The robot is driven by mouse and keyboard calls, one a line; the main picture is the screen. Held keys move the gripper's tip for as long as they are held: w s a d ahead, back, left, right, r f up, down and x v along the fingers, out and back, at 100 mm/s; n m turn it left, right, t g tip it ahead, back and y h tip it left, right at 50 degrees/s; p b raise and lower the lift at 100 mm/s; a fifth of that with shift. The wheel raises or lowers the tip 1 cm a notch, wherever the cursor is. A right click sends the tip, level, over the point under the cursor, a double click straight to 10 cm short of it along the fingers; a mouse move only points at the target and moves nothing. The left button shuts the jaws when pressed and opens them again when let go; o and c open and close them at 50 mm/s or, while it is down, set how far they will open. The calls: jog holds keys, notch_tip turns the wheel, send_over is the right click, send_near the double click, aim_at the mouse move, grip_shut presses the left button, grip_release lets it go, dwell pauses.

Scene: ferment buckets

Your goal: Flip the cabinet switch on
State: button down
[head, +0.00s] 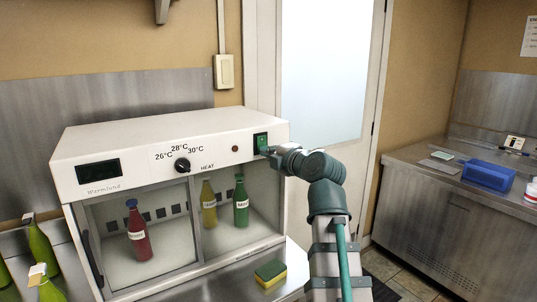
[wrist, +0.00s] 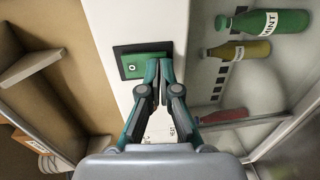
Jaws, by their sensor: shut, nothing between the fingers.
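The white heating cabinet (head: 205,135) stands on a metal counter. Its green rocker switch (head: 260,143) sits in a dark frame at the right end of the front panel. In the wrist view the switch (wrist: 134,66) shows an "O" mark on its visible part. My gripper (head: 267,152) is shut and empty, with its fingertips at the switch. In the wrist view the fingertips (wrist: 159,64) overlap one side of the switch and hide that part; I cannot tell whether they press on it. The small round lamp (head: 235,148) on the panel looks dark red.
A dial (head: 182,165) and dark display (head: 98,172) are on the same panel. Behind the cabinet's glass stand a red bottle (head: 138,232), a yellow bottle (head: 209,205) and a green bottle (head: 241,202). A sponge (head: 270,272) lies on the counter in front.

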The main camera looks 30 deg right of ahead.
jog(key=shift+w+f+b, duration=0.1)
jog(key=shift+w+b, duration=0.15)
jog(key=shift+b, duration=0.7)
jog(key=shift+s, duration=0.1)
jog(key=s+d+f+b, duration=0.1)
jog(key=s+b, duration=0.2)
jog(key=s, duration=1)
jog(key=shift+s+f, duration=0.35)
jog(key=shift+f, duration=0.05)
jog(key=shift+d, duration=0.1)
